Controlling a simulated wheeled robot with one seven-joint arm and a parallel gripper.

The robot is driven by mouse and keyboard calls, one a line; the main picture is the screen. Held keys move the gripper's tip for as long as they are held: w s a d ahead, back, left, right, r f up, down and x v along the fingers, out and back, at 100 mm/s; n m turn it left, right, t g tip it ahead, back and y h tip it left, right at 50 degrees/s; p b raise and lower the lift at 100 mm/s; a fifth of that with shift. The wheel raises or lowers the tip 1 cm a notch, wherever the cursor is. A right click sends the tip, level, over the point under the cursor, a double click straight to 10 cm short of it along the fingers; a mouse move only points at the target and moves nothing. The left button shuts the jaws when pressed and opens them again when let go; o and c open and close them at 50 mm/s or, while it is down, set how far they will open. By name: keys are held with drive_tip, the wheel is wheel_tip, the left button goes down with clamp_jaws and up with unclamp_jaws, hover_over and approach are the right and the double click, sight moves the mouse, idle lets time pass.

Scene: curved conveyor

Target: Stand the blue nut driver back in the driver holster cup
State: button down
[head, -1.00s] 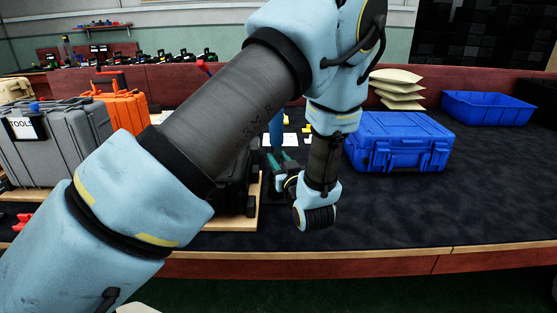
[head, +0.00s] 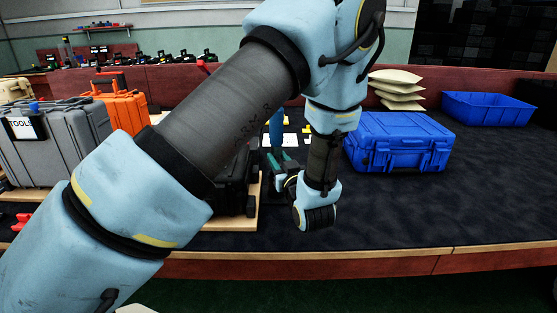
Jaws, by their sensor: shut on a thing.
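The blue nut driver (head: 276,131) stands roughly upright in the middle of the head view, its upper part partly hidden by my arm. My gripper (head: 278,161) is just below the driver's visible blue part, pointing away from me, and is shut on the driver. The grip itself is small and partly covered by my wrist. I cannot make out the driver holster cup; my forearm and wrist cover much of that area, so I cannot tell whether the driver's lower end is in it.
A blue case (head: 398,141) stands right of my wrist, with a blue bin (head: 487,108) and stacked pale bags (head: 397,88) behind. Left are a grey tool case (head: 45,155), an orange case (head: 122,108) and a black case (head: 236,185). The dark surface at front right is clear.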

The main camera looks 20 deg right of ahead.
sight(279, 138)
drive_tip(key=shift+f+b, duration=1.6)
drive_tip(key=shift+f, duration=0.3)
drive_tip(key=c, duration=0.5)
unclamp_jaws()
wheel_tip(279, 138, up, 10)
drive_tip(key=shift+b, duration=0.3)
